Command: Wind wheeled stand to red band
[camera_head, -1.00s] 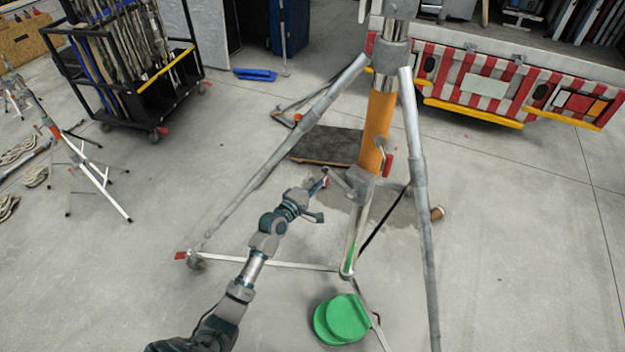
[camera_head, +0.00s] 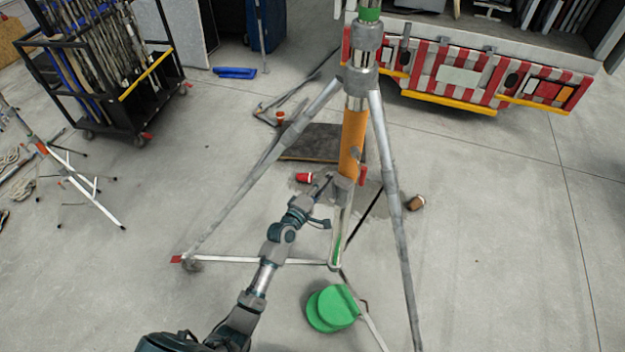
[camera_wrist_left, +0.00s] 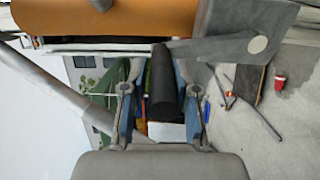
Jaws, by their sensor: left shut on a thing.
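The wheeled stand is a grey tripod with an orange tube (camera_head: 352,138), a grey crank housing (camera_head: 343,190) and spread legs (camera_head: 400,210). A green section (camera_head: 369,14) shows at the top of its mast, at the picture's upper edge. I cannot make out a red band on the mast. My left gripper (camera_head: 325,187) is beside the housing. In the left wrist view the gripper (camera_wrist_left: 160,95) is shut on the black crank handle (camera_wrist_left: 163,80); the orange tube (camera_wrist_left: 110,18) crosses above it. My right gripper is not in view.
A green weight (camera_head: 333,308) lies by the stand's foot. A dark mat (camera_head: 310,142) is behind. A pole cart (camera_head: 105,85) stands left, a red-white truck rear (camera_head: 460,75) right. Floor at right is clear.

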